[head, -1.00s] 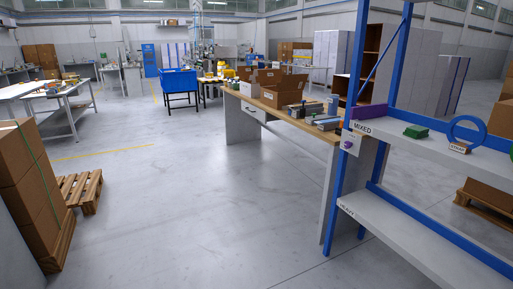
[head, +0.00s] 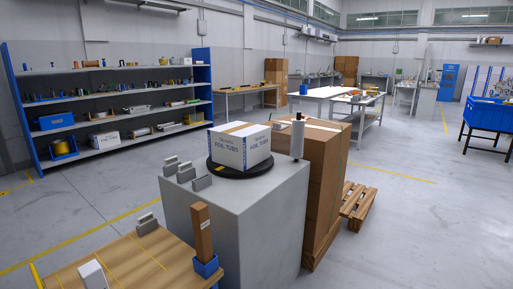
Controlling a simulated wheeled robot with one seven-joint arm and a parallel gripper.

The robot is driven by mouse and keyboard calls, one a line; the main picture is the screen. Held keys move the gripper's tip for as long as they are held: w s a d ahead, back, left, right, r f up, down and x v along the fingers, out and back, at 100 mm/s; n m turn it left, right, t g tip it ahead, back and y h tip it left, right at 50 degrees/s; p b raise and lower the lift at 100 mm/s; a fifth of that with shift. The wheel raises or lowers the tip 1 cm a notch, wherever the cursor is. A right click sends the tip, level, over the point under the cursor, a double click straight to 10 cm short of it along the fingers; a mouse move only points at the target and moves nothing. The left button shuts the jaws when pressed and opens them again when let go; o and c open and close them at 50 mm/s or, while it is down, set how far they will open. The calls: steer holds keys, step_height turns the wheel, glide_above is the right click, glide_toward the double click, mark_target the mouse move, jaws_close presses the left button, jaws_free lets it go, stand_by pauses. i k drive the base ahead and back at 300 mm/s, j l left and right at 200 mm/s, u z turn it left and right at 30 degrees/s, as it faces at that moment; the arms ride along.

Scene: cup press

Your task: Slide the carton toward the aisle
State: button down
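A white carton (head: 240,147) with tan tape, lettered "FOIL TUBS", sits upright on a round black disc (head: 216,169). The disc lies on top of a grey block-like cabinet (head: 232,225), towards its far right side. My gripper is not in view.
Several small grey blocks (head: 186,173) stand on the cabinet left of the carton. A white cylinder (head: 297,140) stands upright to its right. Tall brown boxes (head: 326,180) and a pallet (head: 356,203) are behind right. A wooden table (head: 130,262) is front left. Open floor (head: 440,225) lies right.

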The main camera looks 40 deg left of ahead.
mark_target(240, 145)
steer(key=i+l+u, duration=0.1)
steer(key=i+u, duration=0.2)
steer(key=i, duration=1.35)
steer(key=i+j+u, duration=0.2)
steer(key=i+u, duration=0.15)
steer(key=i, duration=0.3)
steer(key=i+u, duration=0.35)
steer(key=i, duration=0.25)
